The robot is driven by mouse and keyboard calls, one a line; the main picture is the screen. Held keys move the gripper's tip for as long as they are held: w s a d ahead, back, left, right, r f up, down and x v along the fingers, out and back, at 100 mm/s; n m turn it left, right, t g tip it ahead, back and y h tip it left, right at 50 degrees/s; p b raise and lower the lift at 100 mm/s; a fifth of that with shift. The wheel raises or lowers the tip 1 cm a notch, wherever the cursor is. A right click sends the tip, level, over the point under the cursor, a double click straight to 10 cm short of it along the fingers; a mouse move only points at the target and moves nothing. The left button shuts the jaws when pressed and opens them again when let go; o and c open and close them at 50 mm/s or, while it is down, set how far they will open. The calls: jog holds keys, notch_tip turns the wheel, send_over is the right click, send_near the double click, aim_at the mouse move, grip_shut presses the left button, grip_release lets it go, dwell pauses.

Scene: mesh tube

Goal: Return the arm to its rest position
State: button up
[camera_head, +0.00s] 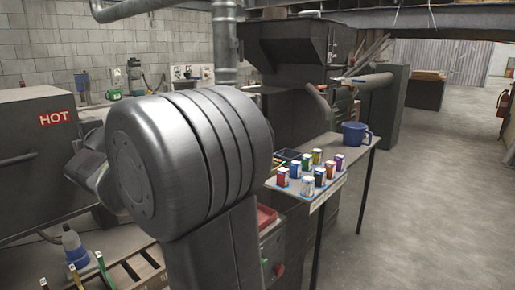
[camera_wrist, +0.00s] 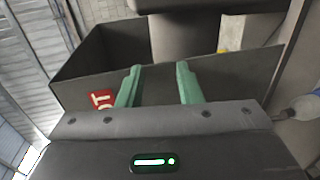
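My arm fills the middle of the head view, its big round grey joint and upright link close to the camera. My gripper shows in the wrist view (camera_wrist: 158,84) with its two green fingers spread apart. Nothing shows between the fingertips, so it is open and empty. I cannot make out the fingers in the head view, where the arm's joint blocks much of the scene.
A dark cabinet marked HOT (camera_head: 30,150) stands at the left. A blue-and-grey bottle (camera_head: 74,246) stands at lower left. The floor (camera_head: 440,190) at the right is clear.

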jog(key=w+d+p, duration=0.1)
jog(key=p, duration=0.1)
jog(key=w+d+p, duration=0.1)
jog(key=p, duration=0.1)
jog(key=shift+w+d, duration=0.15)
jog(key=shift+w, duration=0.15)
dwell(0.4)
